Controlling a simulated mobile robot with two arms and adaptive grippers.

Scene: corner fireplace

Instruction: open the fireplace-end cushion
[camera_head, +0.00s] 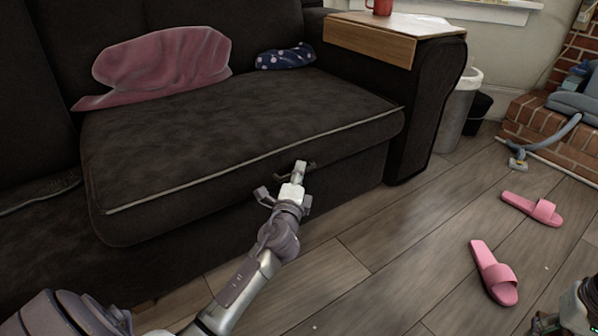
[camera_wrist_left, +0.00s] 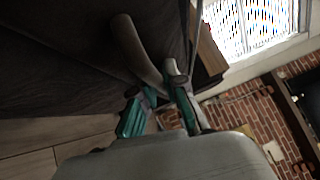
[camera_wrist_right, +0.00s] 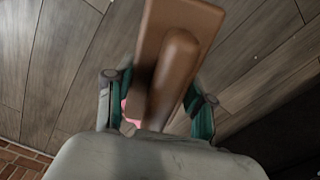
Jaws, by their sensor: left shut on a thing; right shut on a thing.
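The fireplace-end cushion (camera_head: 230,130) is the dark seat cushion with pale piping, at the right end of the sofa. It lies about flat on the sofa base. My left gripper (camera_head: 298,176) is at the middle of its front edge. It is shut on a thin pull handle (camera_head: 311,165); in the left wrist view a curved, blurred bar (camera_wrist_left: 138,52) runs in between the fingers (camera_wrist_left: 160,110). My right gripper (camera_wrist_right: 158,105) is shut on a brown wooden-looking block (camera_wrist_right: 178,60). In the head view only part of my right arm shows at the bottom right corner.
A burgundy pillow (camera_head: 165,62) and a blue dotted pillow (camera_head: 286,57) rest at the back of the cushion. A wooden tray (camera_head: 370,38) with a red mug (camera_head: 380,6) covers the armrest. Pink slippers (camera_head: 493,272) (camera_head: 532,208) lie on the floor. A brick hearth (camera_head: 530,122) stands at right.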

